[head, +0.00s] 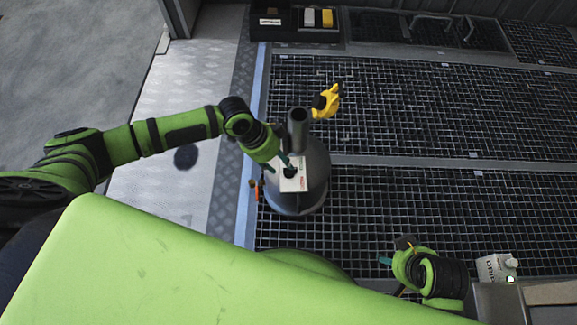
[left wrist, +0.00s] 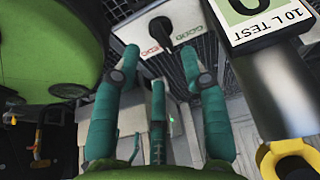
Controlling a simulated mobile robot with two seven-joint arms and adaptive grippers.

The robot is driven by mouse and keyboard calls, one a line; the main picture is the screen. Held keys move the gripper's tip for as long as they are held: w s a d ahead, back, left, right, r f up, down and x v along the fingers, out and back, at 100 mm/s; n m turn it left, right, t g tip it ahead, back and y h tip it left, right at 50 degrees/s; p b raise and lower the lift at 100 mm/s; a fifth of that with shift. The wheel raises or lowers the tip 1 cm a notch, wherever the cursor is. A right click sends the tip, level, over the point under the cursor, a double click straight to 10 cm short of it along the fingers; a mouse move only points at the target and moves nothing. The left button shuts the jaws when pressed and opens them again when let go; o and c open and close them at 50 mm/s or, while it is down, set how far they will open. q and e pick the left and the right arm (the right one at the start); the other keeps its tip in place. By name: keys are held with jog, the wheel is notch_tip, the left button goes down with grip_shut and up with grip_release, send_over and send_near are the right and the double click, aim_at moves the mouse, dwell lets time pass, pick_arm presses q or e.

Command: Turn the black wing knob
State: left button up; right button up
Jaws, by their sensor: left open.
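The black wing knob (head: 290,172) sits on a white label plate (head: 297,184) on the front of a grey round vessel (head: 313,190). In the left wrist view the black knob (left wrist: 160,30) hangs at the top centre, on the plate (left wrist: 185,20) with red and green lettering. My left gripper (head: 276,164) is close to the plate in the head view. Its teal fingers (left wrist: 160,68) are spread apart and empty, with the knob beyond the tips. My right gripper (head: 388,261) is at the lower right, away from the vessel; its finger opening is unclear.
A "10 L TEST" label (left wrist: 270,22) is close on the right in the wrist view. A white box (head: 495,268) stands lower right. Grated floor (head: 420,110) lies open behind.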

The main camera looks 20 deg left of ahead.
aim_at(289, 170)
pick_arm(q)
jog(key=b+x, duration=0.1)
jog(key=x, duration=0.2)
jog(key=shift+b+x, duration=0.3)
jog(key=shift+x, duration=0.75)
jog(key=shift+d+f, duration=0.15)
grip_shut()
pick_arm(e)
jog(key=r, duration=0.1)
jog(key=w+r+t, duration=0.1)
jog(key=r, duration=0.1)
jog(key=w+r+t, duration=0.1)
jog(key=r, duration=0.1)
jog(key=shift+w+a, duration=0.2)
jog(key=shift+a, duration=0.2)
